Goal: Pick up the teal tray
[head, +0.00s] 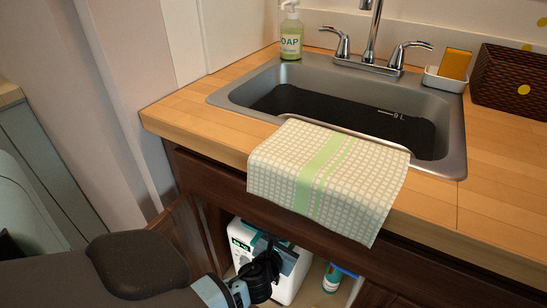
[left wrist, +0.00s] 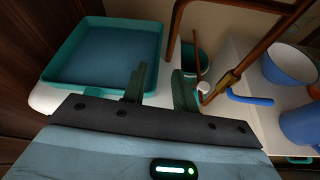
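The teal tray (left wrist: 103,22) is square and shallow with a darker blue-grey inside. It shows at the upper left of the left wrist view, on a white surface; I cannot pick it out in the head view. My left gripper (left wrist: 159,76) is open with nothing visibly held. In the left wrist view its left finger overlaps the tray's right side, and the tray's right rim shows between the fingers; I cannot tell if they touch. My right gripper is in neither view.
Copper pipes (left wrist: 233,80), a teal container (left wrist: 194,60) and blue-and-white vessels (left wrist: 290,66) crowd the tray's right. A white box (head: 290,274) and a bottle (head: 332,280) stand in the cabinet. The counter edge (head: 200,145) and a hanging towel (head: 270,165) are above.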

